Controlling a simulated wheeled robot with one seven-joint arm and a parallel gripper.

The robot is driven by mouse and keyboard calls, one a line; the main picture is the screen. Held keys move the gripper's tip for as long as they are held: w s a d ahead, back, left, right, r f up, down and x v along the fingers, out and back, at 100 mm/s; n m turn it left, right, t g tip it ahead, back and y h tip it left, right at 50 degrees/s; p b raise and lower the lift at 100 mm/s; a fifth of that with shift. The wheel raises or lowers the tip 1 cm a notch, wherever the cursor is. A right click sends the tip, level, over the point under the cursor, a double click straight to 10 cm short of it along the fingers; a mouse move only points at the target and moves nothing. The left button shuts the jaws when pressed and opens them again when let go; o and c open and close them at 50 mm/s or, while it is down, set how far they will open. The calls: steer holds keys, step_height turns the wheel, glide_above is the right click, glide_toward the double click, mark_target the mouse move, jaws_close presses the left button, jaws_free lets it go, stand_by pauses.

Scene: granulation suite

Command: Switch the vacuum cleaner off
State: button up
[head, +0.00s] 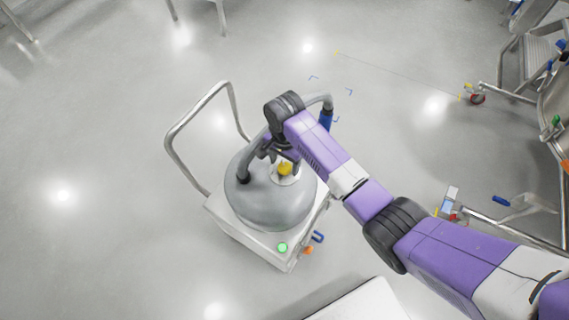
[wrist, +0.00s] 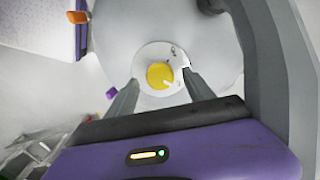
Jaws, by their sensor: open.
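The vacuum cleaner (head: 262,205) stands on the floor, a grey rounded drum on a pale wheeled base with a metal push handle. On its top is a yellow knob (head: 285,169) on a pale round plate; the plate (wrist: 148,57) and the knob (wrist: 160,76) also show in the wrist view. A green light (head: 282,247) glows on the front of the base. My gripper (wrist: 158,84) is open above the drum top, its two fingers on either side of the knob in the picture. I cannot tell whether they touch it. In the head view my arm partly covers the gripper.
A grey hose (head: 246,160) rises from the drum and arcs by my wrist; it runs close on the right in the wrist view (wrist: 270,60). Metal carts and steps (head: 530,62) stand at the right. The floor left of the vacuum is clear.

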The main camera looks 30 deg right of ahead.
steer(key=shift+f, duration=0.55)
jaws_close()
